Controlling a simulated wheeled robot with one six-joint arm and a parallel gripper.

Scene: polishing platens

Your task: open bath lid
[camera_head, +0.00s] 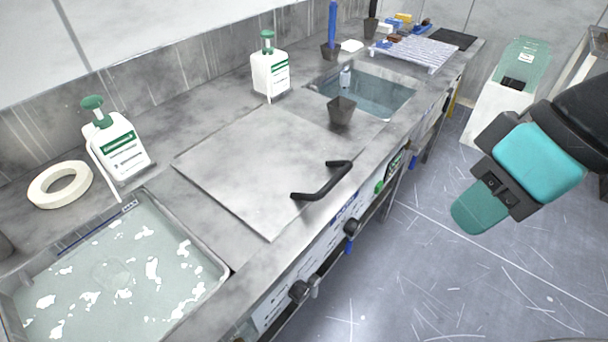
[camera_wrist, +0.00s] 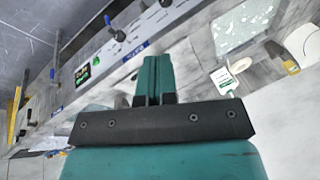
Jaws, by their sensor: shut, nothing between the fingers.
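The bath lid (camera_head: 240,160) is a flat grey square plate. It lies flat over its opening in the middle of the metal counter. A black bar handle (camera_head: 324,182) stands on its front right edge. My gripper (camera_head: 474,212), with teal fingers, is in the air over the floor, to the right of the counter and apart from the handle. In the wrist view its fingers (camera_wrist: 153,76) are together with nothing between them. I cannot make out the handle in the wrist view; the gripper body covers much of it.
An open basin with white foam (camera_head: 120,270) is at the front left, and a water basin (camera_head: 365,92) is behind the lid. A dark cup (camera_head: 341,110) stands near the lid's far corner. White bottles (camera_head: 269,72) stand along the wall. Knobs (camera_head: 299,291) stick out from the counter's front.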

